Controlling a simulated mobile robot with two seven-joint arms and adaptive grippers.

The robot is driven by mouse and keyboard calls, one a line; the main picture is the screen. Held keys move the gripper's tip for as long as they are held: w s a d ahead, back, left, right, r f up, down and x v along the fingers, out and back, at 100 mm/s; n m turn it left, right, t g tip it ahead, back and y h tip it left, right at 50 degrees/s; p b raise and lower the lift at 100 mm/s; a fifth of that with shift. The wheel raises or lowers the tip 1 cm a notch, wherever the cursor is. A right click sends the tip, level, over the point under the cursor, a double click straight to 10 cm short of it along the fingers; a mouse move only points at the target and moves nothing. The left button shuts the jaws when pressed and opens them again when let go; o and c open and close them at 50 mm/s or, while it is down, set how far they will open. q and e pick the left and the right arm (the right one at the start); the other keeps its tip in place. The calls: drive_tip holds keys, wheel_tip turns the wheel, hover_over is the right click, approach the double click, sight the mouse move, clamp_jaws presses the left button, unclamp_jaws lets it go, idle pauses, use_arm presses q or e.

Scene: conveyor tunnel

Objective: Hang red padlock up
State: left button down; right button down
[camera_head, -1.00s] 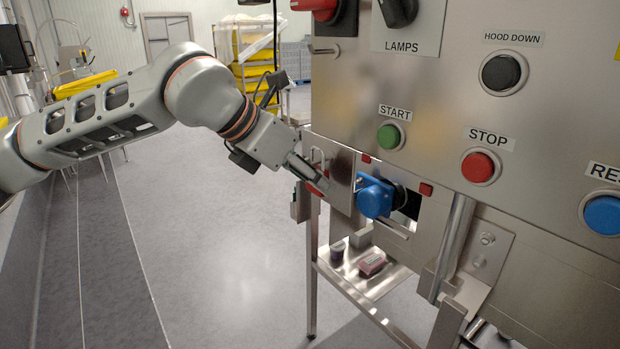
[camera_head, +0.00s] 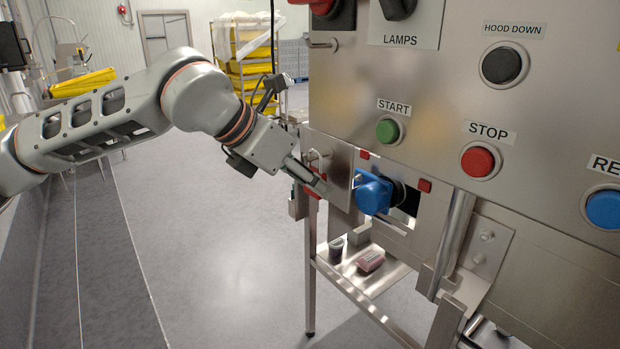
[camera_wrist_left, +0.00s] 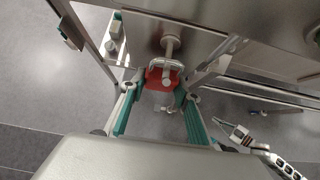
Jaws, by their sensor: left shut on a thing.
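The red padlock (camera_wrist_left: 165,78) with its metal shackle (camera_wrist_left: 157,64) is between the teal-padded fingers of my left gripper (camera_wrist_left: 158,92) in the left wrist view. My left gripper, shut on it, also shows in the head view (camera_head: 314,183), in front of the steel plate on the left side of the machine. The padlock is mostly hidden there, with a bit of red (camera_head: 313,193) below the fingers. A metal peg (camera_wrist_left: 171,45) with a round end is right at the shackle. I cannot tell whether the shackle is around the peg or only beside it. My right gripper is not in view.
A blue knob-like part (camera_head: 373,193) sits right of the plate. START (camera_head: 388,131) and STOP (camera_head: 478,162) buttons are on the panel above. A low shelf (camera_head: 357,281) holds a dark cup and a pink block. Open floor lies to the left.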

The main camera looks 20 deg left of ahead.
use_arm(q)
drive_tip(key=shift+f, duration=0.2)
drive_tip(key=c, duration=1.4)
unclamp_jaws()
drive_tip(key=v, duration=1.2)
